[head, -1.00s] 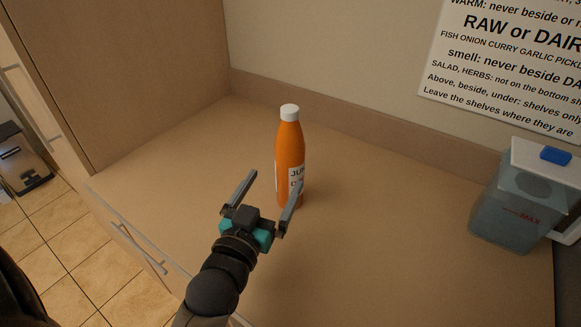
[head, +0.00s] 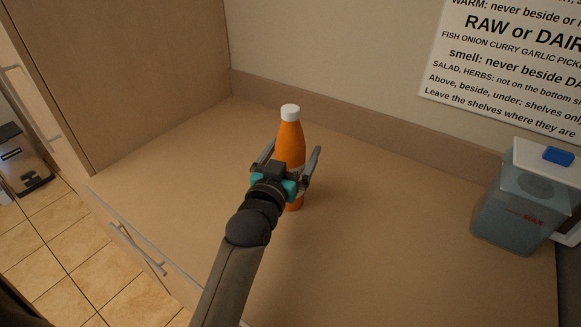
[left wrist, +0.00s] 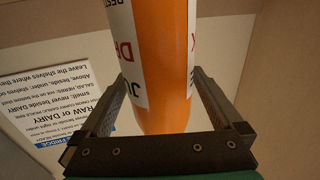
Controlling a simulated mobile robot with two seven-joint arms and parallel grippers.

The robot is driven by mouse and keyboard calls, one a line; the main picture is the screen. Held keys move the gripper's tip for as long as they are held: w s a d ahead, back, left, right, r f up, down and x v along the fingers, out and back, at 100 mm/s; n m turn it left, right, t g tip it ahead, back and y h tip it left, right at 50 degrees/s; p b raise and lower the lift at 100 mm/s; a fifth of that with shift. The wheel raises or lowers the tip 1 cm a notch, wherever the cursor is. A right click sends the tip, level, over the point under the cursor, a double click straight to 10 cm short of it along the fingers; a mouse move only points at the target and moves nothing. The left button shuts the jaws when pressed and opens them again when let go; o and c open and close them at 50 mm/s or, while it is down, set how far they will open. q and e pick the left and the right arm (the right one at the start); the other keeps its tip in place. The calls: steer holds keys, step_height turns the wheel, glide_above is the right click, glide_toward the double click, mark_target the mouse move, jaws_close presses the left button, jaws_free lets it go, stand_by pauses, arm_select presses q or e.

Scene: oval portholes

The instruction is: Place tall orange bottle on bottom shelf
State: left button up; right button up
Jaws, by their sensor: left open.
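The tall orange bottle (head: 290,134) with a white cap and white label stands upright on the wooden counter. My left gripper (head: 293,149) is open, with one finger on each side of the bottle's middle; its wrist and palm hide part of the bottle and its label. In the left wrist view the bottle (left wrist: 165,60) appears upside down between the open fingers (left wrist: 158,80), with a visible gap at least beside the right finger. No shelf shows in either view. My right gripper is not in view.
A clear container with a white lid and blue button (head: 520,205) stands at the counter's right. A tall wooden panel (head: 150,70) rises at the left. A printed sign (head: 505,70) hangs on the back wall. The counter (head: 390,210) around the bottle is otherwise clear.

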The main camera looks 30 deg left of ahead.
arm_select(q)
steer(key=shift+w+a, duration=0.15)
steer(key=shift+w, duration=0.5)
jaws_close()
stand_by(0.4)
steer(key=shift+r, duration=0.15)
